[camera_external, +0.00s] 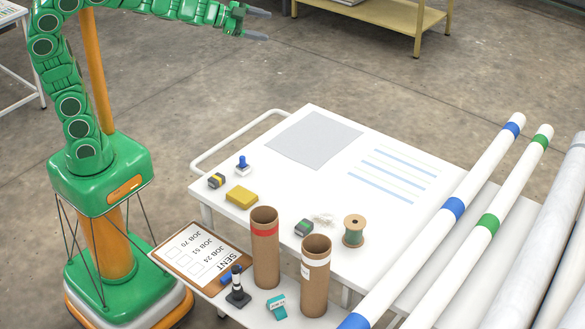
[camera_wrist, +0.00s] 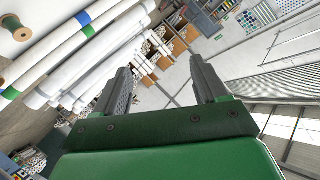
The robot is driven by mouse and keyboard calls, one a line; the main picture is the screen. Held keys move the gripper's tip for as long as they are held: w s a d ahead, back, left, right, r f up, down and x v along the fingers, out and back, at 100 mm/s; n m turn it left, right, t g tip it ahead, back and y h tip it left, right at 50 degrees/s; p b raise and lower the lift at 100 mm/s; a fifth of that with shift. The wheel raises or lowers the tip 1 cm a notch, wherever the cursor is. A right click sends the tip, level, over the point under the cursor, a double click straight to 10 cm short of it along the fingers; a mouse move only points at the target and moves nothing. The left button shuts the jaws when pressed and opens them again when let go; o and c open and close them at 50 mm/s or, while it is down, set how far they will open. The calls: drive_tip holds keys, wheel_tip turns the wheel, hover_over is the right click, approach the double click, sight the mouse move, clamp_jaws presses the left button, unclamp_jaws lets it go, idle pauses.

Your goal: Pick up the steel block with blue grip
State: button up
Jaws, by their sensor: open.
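The steel block with blue grip (camera_external: 242,166) stands upright near the left edge of the white table (camera_external: 330,215) in the external view. It is small and pale, with a blue knob on top. My gripper (camera_external: 262,24) is high at the top of the external view, well above and apart from the block. Its two grey fingers are spread with nothing between them. In the wrist view my gripper (camera_wrist: 160,64) is also open and empty. I cannot make out the block in the wrist view.
Beside the block are a dark yellow-banded block (camera_external: 216,181) and a yellow sponge-like block (camera_external: 241,197). Two cardboard tubes (camera_external: 265,250) stand at the front, near a green-banded block (camera_external: 304,229) and a spool (camera_external: 354,232). Long white rolls (camera_external: 455,205) lie right. A grey sheet (camera_external: 315,139) lies flat.

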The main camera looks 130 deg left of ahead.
drive_tip(key=s+a+f+m+t+h, duration=0.25)
drive_tip(key=s+f+h, duration=0.2)
drive_tip(key=f, duration=0.35)
drive_tip(key=s+d+f+t+h, duration=0.1)
drive_tip(key=s+d+f+h, duration=0.5)
drive_tip(key=s+d+h, duration=0.15)
approach(240, 165)
drive_tip(key=shift+w+a+f+y, duration=0.2)
drive_tip(key=shift+w+a+f, duration=0.1)
drive_tip(key=shift+f, duration=0.25)
drive_tip(key=shift+w+a+f+y, duration=0.2)
drive_tip(key=shift+a+f, duration=0.1)
drive_tip(key=shift+f, duration=0.25)
drive_tip(key=shift+x, duration=1.45)
drive_tip(key=shift+w+d+f, duration=0.2)
drive_tip(key=shift+w+d, duration=0.1)
drive_tip(key=shift+w, duration=0.4)
drive_tip(key=shift+w+d+f, duration=0.15)
drive_tip(key=shift+w+d, duration=0.1)
drive_tip(key=shift+w, duration=0.45)
drive_tip(key=shift+x, duration=1)
drive_tip(key=shift+s, duration=0.1)
drive_tip(key=c, duration=1.1)
